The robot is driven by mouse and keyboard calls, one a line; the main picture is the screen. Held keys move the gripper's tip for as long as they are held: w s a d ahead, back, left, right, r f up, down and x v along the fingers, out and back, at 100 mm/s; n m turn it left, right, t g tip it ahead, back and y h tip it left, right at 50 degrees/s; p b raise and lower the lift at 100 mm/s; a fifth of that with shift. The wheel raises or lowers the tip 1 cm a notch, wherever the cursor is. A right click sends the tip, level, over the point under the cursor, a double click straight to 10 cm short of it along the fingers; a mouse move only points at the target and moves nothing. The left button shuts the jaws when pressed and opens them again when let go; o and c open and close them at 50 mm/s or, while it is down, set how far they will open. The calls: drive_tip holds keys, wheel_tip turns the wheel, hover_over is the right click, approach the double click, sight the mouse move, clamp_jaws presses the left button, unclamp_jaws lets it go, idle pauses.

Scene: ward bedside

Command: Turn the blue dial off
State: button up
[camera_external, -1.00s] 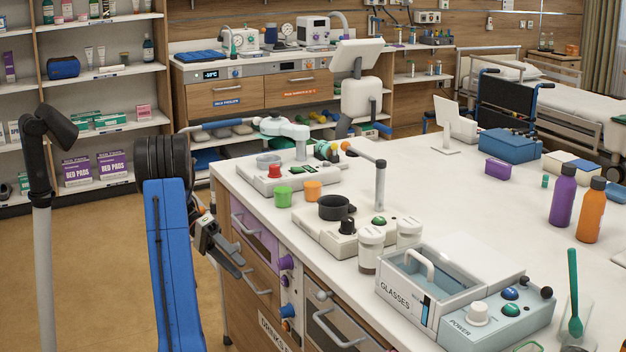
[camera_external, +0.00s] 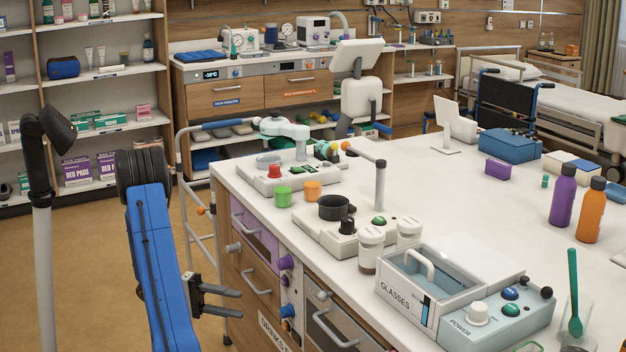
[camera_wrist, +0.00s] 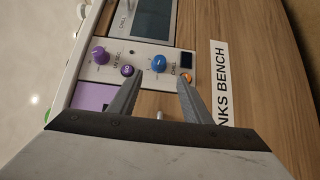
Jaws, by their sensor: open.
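The blue dial (camera_external: 287,311) is on the front panel of the bench, below a purple dial (camera_external: 286,262). In the wrist view the blue dial (camera_wrist: 158,63) shows beyond and between my fingertips, with a small pale mark on it. My gripper (camera_external: 240,304) is open and empty, to the left of the panel in the external view and apart from it. In the wrist view the two fingers of my gripper (camera_wrist: 158,80) point at the panel, one on each side of the blue dial's line. The dial's label is too small to read surely.
Beside the blue dial are a purple button (camera_wrist: 127,70), an orange button (camera_wrist: 187,76) and the purple dial (camera_wrist: 100,55). Drawer handles (camera_external: 258,282) stick out of the bench front. Open floor (camera_external: 95,290) lies left of the bench.

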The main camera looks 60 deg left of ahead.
sight(280, 313)
drive_tip(key=x, duration=1.3)
drive_tip(key=shift+w+d, duration=0.15)
drive_tip(key=shift+w, duration=0.05)
drive_tip(key=shift+c, duration=0.5)
drive_tip(key=c, duration=0.9)
